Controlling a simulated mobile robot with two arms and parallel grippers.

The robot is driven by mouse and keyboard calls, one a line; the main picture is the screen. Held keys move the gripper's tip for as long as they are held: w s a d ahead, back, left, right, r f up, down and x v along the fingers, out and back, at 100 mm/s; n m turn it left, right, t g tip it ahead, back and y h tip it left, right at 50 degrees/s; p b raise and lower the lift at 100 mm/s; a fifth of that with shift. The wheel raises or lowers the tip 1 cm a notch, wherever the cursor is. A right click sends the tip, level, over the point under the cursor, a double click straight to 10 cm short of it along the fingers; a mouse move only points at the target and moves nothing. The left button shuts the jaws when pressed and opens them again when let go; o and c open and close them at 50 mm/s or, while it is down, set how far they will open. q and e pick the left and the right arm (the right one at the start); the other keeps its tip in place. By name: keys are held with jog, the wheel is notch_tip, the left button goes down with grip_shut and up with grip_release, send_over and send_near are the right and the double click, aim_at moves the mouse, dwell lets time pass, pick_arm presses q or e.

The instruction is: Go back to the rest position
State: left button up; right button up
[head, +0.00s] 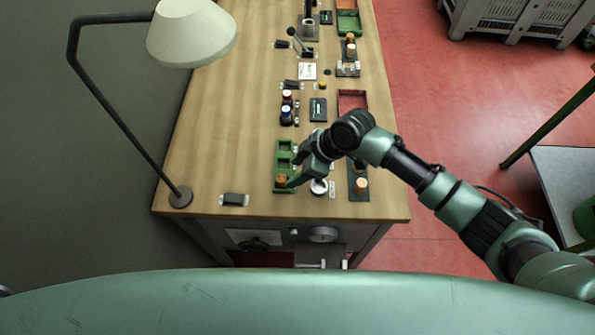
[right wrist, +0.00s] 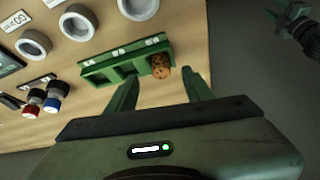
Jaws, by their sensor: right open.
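My right gripper (head: 297,169) is over the near end of the workbench, beside a green tray (head: 284,160). In the right wrist view its two fingers (right wrist: 160,90) are spread apart with nothing between them. A brown cork stopper (head: 281,181) stands in the tray's near-end compartment; it also shows in the right wrist view (right wrist: 160,67), just beyond the fingertips. The tray's other compartments (right wrist: 128,70) look empty. My right arm reaches in from the right and hides part of the bench. My left gripper does not show in the head view.
A lamp (head: 190,32) stands at the bench's left edge. White rings (right wrist: 78,22) lie beside the tray. Red- and blue-capped bottles (head: 286,110) stand farther back. A dark holder with corks (head: 360,185) is to the right. The bench's left strip (head: 225,130) is mostly clear.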

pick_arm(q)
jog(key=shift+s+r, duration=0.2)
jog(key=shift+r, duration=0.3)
pick_arm(e)
jog(key=shift+a+r, duration=0.25)
jog(key=shift+r, duration=0.6)
